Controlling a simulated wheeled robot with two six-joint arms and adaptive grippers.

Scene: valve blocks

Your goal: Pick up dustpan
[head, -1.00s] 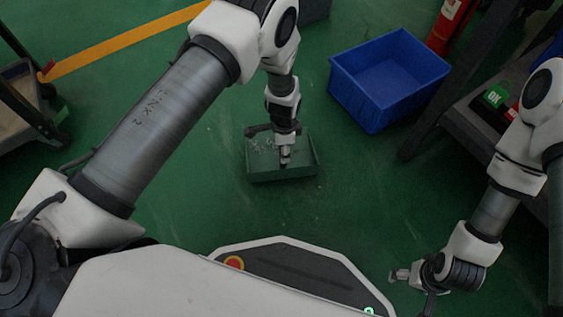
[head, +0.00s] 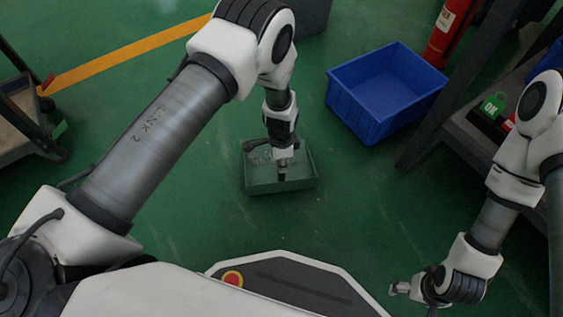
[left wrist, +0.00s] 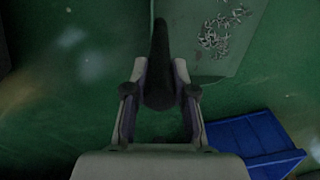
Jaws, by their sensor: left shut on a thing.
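The dustpan (head: 288,186) is a dark green open pan with grey metal shavings in it. It is at the middle of the head view and at the upper right of the left wrist view (left wrist: 190,40). My left gripper (head: 282,174) reaches down over it. In the left wrist view my left gripper (left wrist: 160,92) is shut on the dustpan's dark handle (left wrist: 160,60), which lies between its two fingers. I cannot tell whether the pan touches the floor. My right gripper (head: 398,288) is low on the right, away from the dustpan; its opening is too small to judge.
An empty blue bin (head: 372,117) stands on the green floor right of the dustpan. A dark workbench (head: 465,125) and a red extinguisher (head: 450,30) are at the right. A cart (head: 30,125) is at the far left. The floor in front of the dustpan is clear.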

